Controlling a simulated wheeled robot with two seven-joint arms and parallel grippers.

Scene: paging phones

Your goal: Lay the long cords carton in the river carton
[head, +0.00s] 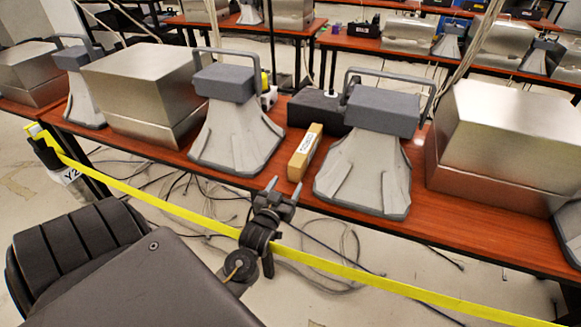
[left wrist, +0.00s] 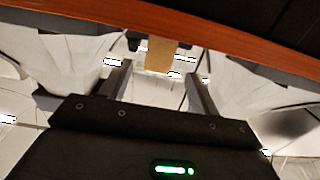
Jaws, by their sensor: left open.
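One narrow tan carton (head: 305,152) stands on the red-brown table between two grey horn-shaped loudspeakers. It has a small label that I cannot read, so I cannot tell whether it is the long cords carton or the river carton. No second carton can be made out. My left gripper (head: 283,187) is open and empty, in front of the table's near edge and a little left of the carton, apart from it. In the left wrist view the tan carton (left wrist: 159,55) shows beyond and between the open fingers. My right gripper is not in view.
Grey loudspeakers (head: 230,125) and (head: 365,160) flank the carton closely, with a black box (head: 317,110) behind it. Metal cases (head: 145,92) and (head: 505,140) stand farther out. A yellow tape (head: 345,271) stretches across the front of the table (head: 275,190). Cables lie on the floor.

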